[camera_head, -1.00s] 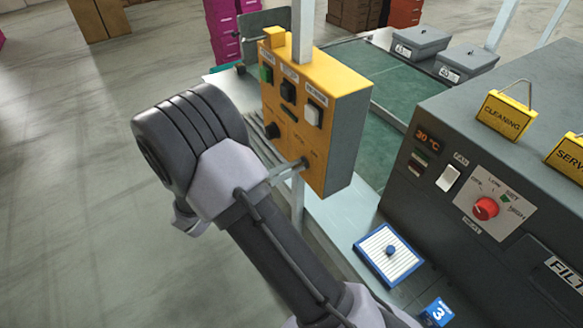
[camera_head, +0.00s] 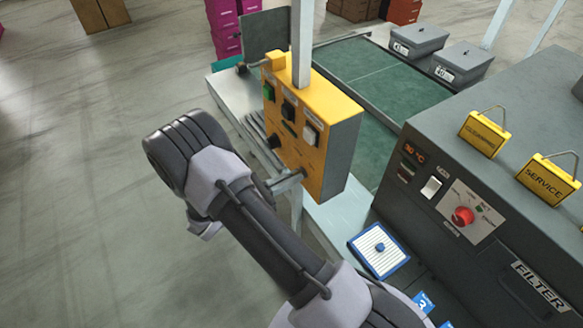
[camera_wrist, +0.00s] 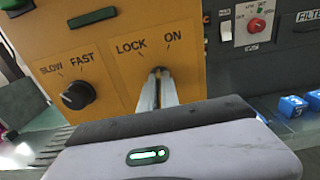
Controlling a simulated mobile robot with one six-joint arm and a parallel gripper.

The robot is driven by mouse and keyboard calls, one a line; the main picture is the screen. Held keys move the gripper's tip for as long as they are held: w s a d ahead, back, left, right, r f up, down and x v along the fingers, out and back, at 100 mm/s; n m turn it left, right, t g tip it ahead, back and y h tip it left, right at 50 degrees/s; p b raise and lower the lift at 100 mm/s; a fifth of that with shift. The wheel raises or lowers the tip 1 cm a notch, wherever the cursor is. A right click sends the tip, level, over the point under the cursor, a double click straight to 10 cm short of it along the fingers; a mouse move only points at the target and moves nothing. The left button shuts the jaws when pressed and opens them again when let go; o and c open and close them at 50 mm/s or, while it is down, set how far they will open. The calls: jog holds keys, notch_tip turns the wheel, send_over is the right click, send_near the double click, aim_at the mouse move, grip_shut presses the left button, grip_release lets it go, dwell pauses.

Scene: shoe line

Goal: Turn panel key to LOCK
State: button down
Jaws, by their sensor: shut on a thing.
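The yellow control panel (camera_head: 338,135) stands on a post beside the conveyor, and its face also fills the top of the wrist view (camera_wrist: 118,72). Its lower right part has LOCK and ON labels with a key (camera_wrist: 157,70) below and between them. My gripper (camera_head: 297,177) is at this lower corner of the panel. In the wrist view, my gripper (camera_wrist: 158,88) has its two fingers together, shut on the key. The fingers hide most of the key, so I cannot tell its exact angle.
A black SLOW/FAST knob (camera_wrist: 78,95) sits left of the key. The grey filter machine (camera_head: 480,135) with a red dial (camera_head: 462,216) stands to the right. A blue-framed filter (camera_head: 379,250) lies below. The floor at left is clear.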

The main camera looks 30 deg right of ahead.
jog(key=shift+n+p, duration=1.95)
jog(key=shift+n, duration=1.55)
jog(key=c, duration=1.6)
grip_release()
jog(key=a, duration=1.7)
jog(key=shift+s+a, duration=0.25)
jog(key=shift+s, duration=0.05)
